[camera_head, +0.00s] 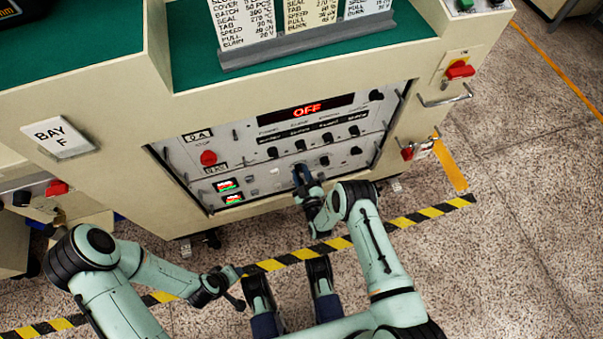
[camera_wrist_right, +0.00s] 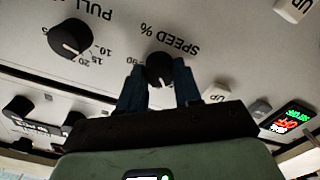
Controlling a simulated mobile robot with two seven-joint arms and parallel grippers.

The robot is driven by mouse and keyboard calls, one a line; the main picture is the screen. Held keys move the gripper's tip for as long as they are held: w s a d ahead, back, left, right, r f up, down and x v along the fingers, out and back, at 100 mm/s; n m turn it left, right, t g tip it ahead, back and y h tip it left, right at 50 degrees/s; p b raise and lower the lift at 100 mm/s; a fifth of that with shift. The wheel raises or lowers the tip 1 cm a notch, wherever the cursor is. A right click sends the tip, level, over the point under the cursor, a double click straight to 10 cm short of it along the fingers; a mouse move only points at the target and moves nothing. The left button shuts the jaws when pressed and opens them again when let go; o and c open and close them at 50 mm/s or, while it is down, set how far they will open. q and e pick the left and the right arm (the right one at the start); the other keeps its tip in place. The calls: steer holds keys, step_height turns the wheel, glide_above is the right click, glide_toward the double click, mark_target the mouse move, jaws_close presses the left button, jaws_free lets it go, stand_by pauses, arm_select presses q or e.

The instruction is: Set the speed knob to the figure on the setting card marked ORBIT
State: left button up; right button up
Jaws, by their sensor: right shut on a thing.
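In the right wrist view the black speed knob (camera_wrist_right: 158,68) sits under the upside-down label SPEED % on a pale panel. My right gripper (camera_wrist_right: 159,86) has one finger on each side of the knob and is shut on it. A white mark shows on the knob, but its exact figure is unclear. In the head view my right gripper (camera_head: 303,180) is at the panel's lower edge and hides the knob. The setting cards (camera_head: 309,12) stand at the top; their upper edges are cut off, so no ORBIT name shows. My left gripper (camera_head: 232,288) hangs clear of the panel; its fingers are unclear.
The pull knob (camera_wrist_right: 70,38) is beside the speed knob. The panel (camera_head: 225,150) also holds a red knob (camera_head: 208,157), several black knobs and a display (camera_head: 306,110) reading OFF. Red switches (camera_head: 459,70) and a handle (camera_head: 446,97) stick out at the right.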

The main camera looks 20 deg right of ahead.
steer(key=shift+w+r, duration=0.1)
stand_by(0.3)
steer(key=o, duration=1)
steer(key=shift+o, duration=0.2)
arm_select(q)
steer(key=shift+f, duration=0.1)
